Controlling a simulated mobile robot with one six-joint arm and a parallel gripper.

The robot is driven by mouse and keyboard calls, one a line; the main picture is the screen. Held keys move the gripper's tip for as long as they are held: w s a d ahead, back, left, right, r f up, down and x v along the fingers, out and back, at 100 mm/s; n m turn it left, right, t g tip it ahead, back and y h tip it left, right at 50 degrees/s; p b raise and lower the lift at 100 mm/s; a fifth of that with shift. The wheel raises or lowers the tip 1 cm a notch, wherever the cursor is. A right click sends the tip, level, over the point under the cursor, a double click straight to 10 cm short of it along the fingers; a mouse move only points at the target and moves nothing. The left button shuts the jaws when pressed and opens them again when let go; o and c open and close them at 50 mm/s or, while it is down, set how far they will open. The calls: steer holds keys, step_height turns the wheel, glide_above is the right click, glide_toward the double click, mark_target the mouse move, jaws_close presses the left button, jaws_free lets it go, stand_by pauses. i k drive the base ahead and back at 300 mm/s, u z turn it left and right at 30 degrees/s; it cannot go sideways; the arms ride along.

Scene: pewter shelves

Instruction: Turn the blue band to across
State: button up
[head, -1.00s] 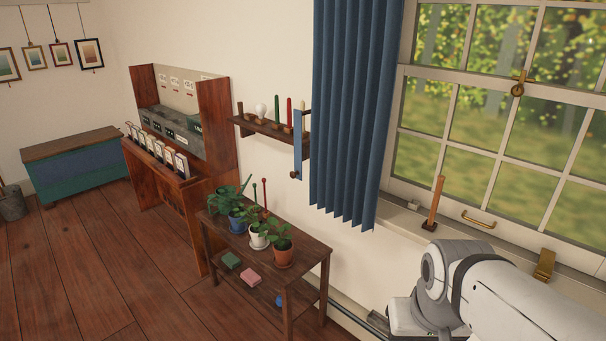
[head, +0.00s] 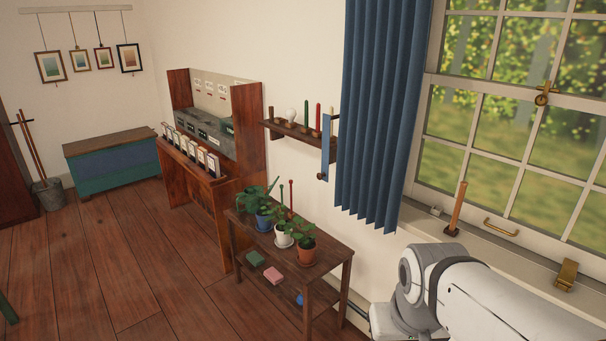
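A narrow blue band (head: 326,146) stands upright at the right end of the small wall shelf (head: 290,131), close to the blue curtain. A dark round knob (head: 322,176) shows at its lower end. The band runs up and down, not across the shelf front. Several thin upright items, among them a green one (head: 306,119) and a red one (head: 318,117), stand on the shelf with a white rounded piece (head: 290,115). My arm shows at the lower right, well apart from the band. My gripper is out of view.
A plant table (head: 343,262) with potted plants stands below the shelf. A wooden cabinet (head: 245,130) stands left of it, and a blue-green chest (head: 110,166) is farther back. The curtain (head: 380,120) and window sill are at right. Wooden floor (head: 130,260) is clear at left.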

mark_target(327, 119)
steer(key=u, duration=0.1)
steer(key=i, duration=0.85)
steer(key=z, duration=0.45)
